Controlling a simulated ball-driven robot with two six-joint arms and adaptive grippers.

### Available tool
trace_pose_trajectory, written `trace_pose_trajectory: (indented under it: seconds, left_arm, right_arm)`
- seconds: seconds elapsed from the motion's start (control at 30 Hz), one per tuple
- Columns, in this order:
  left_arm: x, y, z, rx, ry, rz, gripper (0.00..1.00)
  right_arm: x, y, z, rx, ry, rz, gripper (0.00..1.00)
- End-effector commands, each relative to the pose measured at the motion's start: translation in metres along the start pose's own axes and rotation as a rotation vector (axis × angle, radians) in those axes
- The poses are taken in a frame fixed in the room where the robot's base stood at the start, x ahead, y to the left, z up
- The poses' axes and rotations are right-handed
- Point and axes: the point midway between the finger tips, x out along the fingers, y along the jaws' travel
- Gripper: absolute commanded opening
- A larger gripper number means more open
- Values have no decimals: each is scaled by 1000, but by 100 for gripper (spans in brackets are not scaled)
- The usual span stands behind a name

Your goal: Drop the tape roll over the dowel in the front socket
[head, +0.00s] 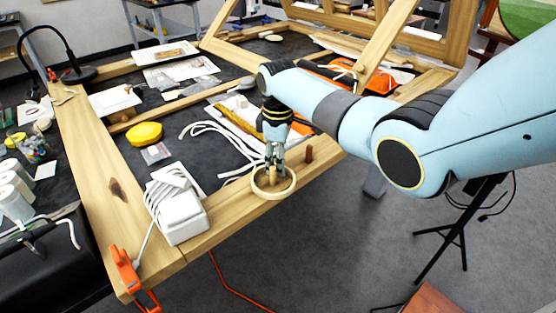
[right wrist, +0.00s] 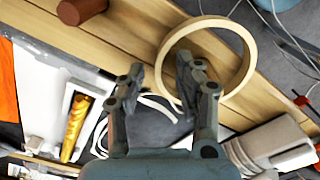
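The tape roll (head: 291,187) is a pale tan ring at the front right edge of the wooden beam. A light wooden peg (head: 272,176) shows inside its opening in the head view. I cannot tell whether the ring rests on the beam or is just above it. My right gripper (head: 274,167) points down at the ring's far side. In the right wrist view its fingers (right wrist: 160,72) are apart, either side of the wall of the tape roll (right wrist: 248,65), with gaps showing. A dark reddish dowel (head: 309,154) stands further along the beam; it also shows in the wrist view (right wrist: 82,10).
A white box with a coiled cord (head: 182,218) sits on the beam left of the ring. An orange clamp (head: 125,268) grips the near corner. Grey floor is open in front.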

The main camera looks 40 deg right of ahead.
Motion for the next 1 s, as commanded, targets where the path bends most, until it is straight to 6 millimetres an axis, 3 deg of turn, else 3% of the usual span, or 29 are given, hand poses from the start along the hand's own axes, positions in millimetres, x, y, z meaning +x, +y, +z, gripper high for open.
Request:
trace_pose_trajectory:
  seconds: [0.13, 0.27, 0.7, 1.0]
  left_arm:
    - [-2, 0, 0, 0, 1, 0, 37]
    - [-7, 0, -1, 0, 1, 0, 37]
    - [-7, 0, -1, 0, 1, 0, 37]
    - [-6, 0, -1, 0, 1, 0, 37]
  right_arm:
    - [-3, 0, 0, 0, 0, 0, 34]
    - [-19, 1, 0, 0, 3, 3, 34]
    - [-112, 1, 0, 1, 2, 2, 34]
    - [-133, 0, 0, 0, 0, 0, 34]
